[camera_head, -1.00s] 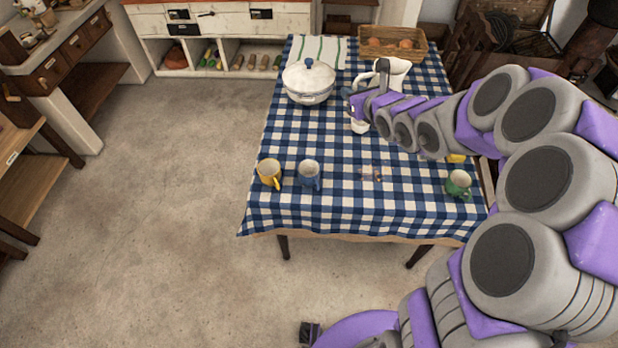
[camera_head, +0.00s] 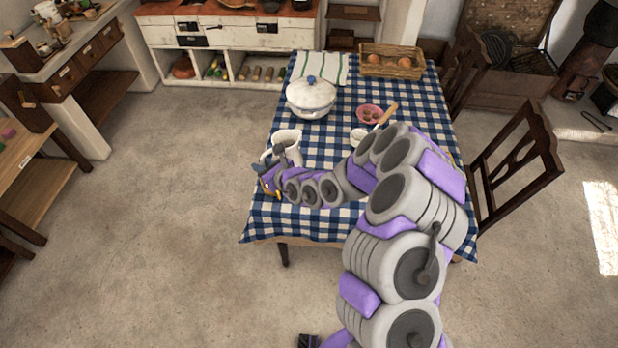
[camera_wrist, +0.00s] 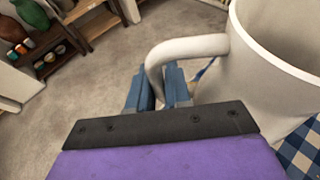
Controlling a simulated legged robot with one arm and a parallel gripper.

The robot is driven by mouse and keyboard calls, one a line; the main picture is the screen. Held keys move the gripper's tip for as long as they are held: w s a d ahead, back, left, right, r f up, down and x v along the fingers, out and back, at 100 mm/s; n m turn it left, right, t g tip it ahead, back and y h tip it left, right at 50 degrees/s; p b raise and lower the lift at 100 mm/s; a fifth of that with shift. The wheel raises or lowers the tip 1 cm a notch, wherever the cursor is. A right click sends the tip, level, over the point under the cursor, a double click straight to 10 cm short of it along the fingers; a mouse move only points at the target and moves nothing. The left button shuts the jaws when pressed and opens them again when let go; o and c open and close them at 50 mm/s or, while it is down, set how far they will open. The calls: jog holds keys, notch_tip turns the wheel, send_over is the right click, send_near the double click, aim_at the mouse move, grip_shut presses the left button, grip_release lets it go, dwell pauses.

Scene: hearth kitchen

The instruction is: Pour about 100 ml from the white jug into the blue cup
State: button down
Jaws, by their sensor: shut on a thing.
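The white jug (camera_head: 288,146) is near the left edge of the table in the head view, and looks upright. It also fills the right side of the wrist view (camera_wrist: 275,75), where its handle runs down between my blue fingers. My gripper (camera_wrist: 160,88) is shut on that handle. In the head view my gripper (camera_head: 268,176) is at the jug's lower left. The blue cup is not visible; my arm covers the part of the table around there. Whether the jug holds liquid cannot be seen.
A yellow mug (camera_head: 267,188) shows partly behind my gripper. A white lidded pot (camera_head: 311,97) stands behind the jug. A pink bowl (camera_head: 369,114), a white bowl (camera_head: 357,136) and an egg basket (camera_head: 392,62) stand farther right. A chair (camera_head: 520,155) is right of the table.

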jog(key=s+a+f+n+g+p, duration=0.1)
jog(key=s+a+f+p, duration=0.2)
jog(key=s+f, duration=0.5)
notch_tip(320, 180, down, 2)
jog(key=shift+a+f+y, duration=0.2)
jog(key=shift+a+y, duration=0.2)
jog(key=shift+a, duration=0.1)
jog(key=shift+d+r, duration=0.1)
